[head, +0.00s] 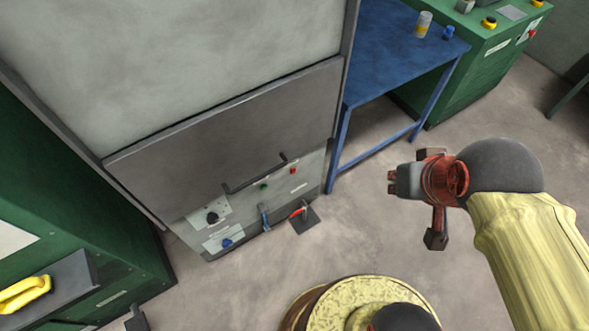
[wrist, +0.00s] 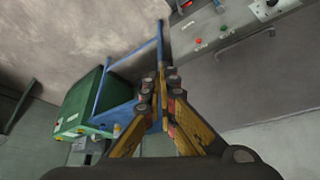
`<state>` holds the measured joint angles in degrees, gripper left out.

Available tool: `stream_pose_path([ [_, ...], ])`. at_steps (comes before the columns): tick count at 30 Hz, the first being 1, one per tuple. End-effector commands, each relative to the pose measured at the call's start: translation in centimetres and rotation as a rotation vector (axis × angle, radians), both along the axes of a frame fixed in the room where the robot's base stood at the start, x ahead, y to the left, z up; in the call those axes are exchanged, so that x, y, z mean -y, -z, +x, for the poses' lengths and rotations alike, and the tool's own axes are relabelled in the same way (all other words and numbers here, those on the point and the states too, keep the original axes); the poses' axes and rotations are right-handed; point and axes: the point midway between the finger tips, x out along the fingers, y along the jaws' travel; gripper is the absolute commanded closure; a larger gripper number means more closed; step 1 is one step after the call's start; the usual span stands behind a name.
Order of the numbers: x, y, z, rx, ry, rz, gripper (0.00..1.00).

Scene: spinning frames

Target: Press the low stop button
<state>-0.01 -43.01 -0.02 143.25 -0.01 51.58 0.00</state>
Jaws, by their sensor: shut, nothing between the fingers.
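The low panel (head: 225,212) at the foot of the grey cabinet carries a small red button (head: 292,170), which looks like the low stop button. A green button (head: 263,185) sits to its left. In the wrist view the red button (wrist: 197,41) is right of and above my fingertips, with the green button (wrist: 223,28) beyond it. My gripper (head: 393,180) is right of the panel in the head view, apart from it. In the wrist view its yellow fingers (wrist: 162,80) meet at the tips with nothing between them.
A bar handle (head: 255,174) crosses the cabinet just above the buttons. A black knob (head: 212,217), a blue knob (head: 227,243) and a red-handled lever (head: 299,211) are also low there. A blue table (head: 385,60) stands right of the cabinet. Bare floor (head: 350,225) lies between gripper and panel.

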Motion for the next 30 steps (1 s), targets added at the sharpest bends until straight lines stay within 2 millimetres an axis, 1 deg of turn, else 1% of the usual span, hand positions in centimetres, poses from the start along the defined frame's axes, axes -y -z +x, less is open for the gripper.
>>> stream_pose_path([
  [2, 0.0, 0.0, 0.0, -0.001, 0.0, 0.001, 1.0],
  [5, -0.6, 0.5, 0.5, -0.022, 0.003, 0.029, 1.0],
  [8, -2.3, 1.9, 1.6, -0.081, 0.013, 0.105, 1.0],
  [11, -5.1, 4.0, 3.6, -0.171, 0.041, 0.235, 1.0],
  [15, -9.5, 7.5, 7.2, -0.309, 0.119, 0.454, 1.0],
  [17, -11.2, 9.1, 8.9, -0.363, 0.165, 0.547, 1.0],
  [18, -12.2, 10.3, 10.1, -0.397, 0.201, 0.606, 1.0],
  [20, -13.6, 12.0, 11.9, -0.442, 0.259, 0.695, 1.0],
  [21, -14.4, 13.3, 13.1, -0.471, 0.302, 0.752, 1.0],
  [23, -15.4, 15.4, 15.0, -0.511, 0.373, 0.834, 1.0],
  [24, -16.0, 17.0, 16.2, -0.536, 0.424, 0.888, 1.0],
  [26, -16.7, 19.5, 18.0, -0.568, 0.505, 0.962, 1.0],
  [27, -17.1, 21.3, 19.2, -0.586, 0.563, 1.01, 1.0],
  [29, -17.4, 24.2, 20.8, -0.61, 0.655, 1.077, 1.0],
  [30, -17.4, 26.3, 21.7, -0.623, 0.721, 1.117, 1.0],
])
